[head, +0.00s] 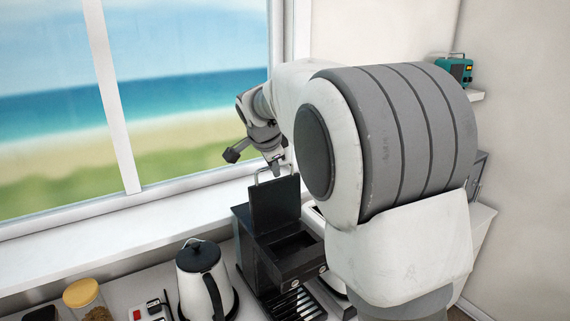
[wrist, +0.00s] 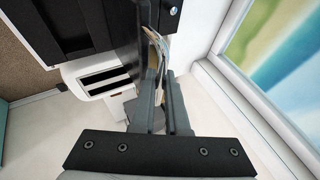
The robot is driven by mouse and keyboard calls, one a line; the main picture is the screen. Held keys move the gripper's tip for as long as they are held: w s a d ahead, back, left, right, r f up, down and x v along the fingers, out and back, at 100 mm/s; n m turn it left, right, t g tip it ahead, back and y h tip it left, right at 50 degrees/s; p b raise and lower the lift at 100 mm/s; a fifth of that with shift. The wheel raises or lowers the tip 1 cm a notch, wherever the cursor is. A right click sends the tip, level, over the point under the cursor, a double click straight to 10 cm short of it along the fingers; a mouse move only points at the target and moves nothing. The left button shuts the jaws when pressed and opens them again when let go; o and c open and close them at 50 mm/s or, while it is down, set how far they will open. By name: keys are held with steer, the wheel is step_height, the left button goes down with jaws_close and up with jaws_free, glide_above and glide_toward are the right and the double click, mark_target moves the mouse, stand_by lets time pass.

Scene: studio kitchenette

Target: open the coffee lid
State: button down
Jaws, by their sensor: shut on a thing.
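The black coffee machine (head: 268,258) stands on the counter below the window. Its flat black coffee lid (head: 274,204) is raised and stands about upright behind the open top. A metal loop handle (head: 262,174) sits at the lid's upper edge. My gripper (head: 277,170) is at this handle. In the wrist view, my gripper (wrist: 164,76) is shut on the metal lid handle (wrist: 157,44), with the dark lid and machine (wrist: 65,25) beyond it. The exact finger contact is partly hidden.
A white kettle (head: 200,285) stands left of the machine, near a jar (head: 86,298) with a yellow lid. A white toaster (wrist: 104,82) shows beside the machine in the wrist view. The window (head: 130,100) is close behind. A teal radio (head: 455,72) sits on a shelf at right.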

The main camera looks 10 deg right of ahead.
steer(key=shift+w+a+g, duration=0.1)
steer(key=shift+w+g, duration=0.2)
steer(key=shift+w, duration=0.05)
steer(key=shift+f, duration=0.1)
steer(key=c, duration=0.9)
jaws_free()
steer(key=shift+s+f, duration=0.1)
steer(key=shift+f, duration=0.05)
steer(key=b+v, duration=0.1)
steer(key=v, duration=1.7)
steer(key=shift+w+a+b, duration=0.15)
steer(key=shift+w+b, duration=0.05)
steer(key=shift+b, duration=0.2)
